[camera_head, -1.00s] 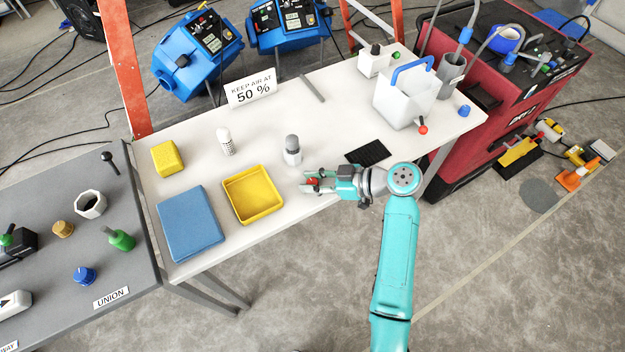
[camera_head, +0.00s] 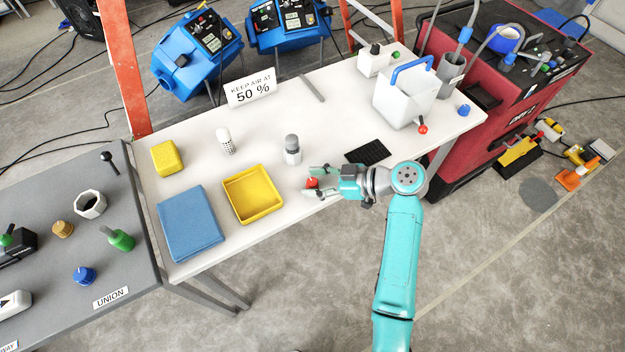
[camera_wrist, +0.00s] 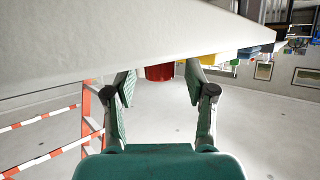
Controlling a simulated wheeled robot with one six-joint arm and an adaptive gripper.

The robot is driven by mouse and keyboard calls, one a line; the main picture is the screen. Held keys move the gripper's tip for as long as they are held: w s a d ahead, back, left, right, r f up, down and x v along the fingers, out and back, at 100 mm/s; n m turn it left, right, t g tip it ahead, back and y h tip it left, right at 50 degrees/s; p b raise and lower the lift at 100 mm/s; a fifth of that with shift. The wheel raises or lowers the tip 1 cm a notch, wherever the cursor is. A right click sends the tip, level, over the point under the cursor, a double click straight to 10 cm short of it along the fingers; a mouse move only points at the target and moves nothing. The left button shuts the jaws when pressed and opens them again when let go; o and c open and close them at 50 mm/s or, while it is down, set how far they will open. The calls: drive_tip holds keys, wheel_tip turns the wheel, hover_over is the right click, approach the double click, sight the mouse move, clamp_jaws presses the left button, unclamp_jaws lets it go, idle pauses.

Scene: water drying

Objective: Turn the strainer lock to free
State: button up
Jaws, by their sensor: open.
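My gripper (camera_head: 309,182) is open at the front edge of the white table. A small red piece (camera_head: 312,183) sits between its fingers. In the wrist view this red piece (camera_wrist: 160,72) shows as a short cylinder just beyond and between the two open fingertips (camera_wrist: 158,85), under the pale table slab. I cannot tell whether a finger touches it, or whether it is the strainer lock. No lock position marking is readable. A perforated white cylinder (camera_head: 226,142), perhaps the strainer, stands upright on the table, left of a grey-capped white bottle (camera_head: 292,150).
A yellow tray (camera_head: 252,194) and a blue pad (camera_head: 190,224) lie left of my gripper. A black mat (camera_head: 368,152) lies behind it. A white bin with a blue handle (camera_head: 403,95) stands at the right. The table's front edge (camera_head: 290,214) is close to the gripper.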

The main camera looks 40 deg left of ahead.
drive_tip(key=v, duration=1.1)
drive_tip(key=shift+w, duration=0.1)
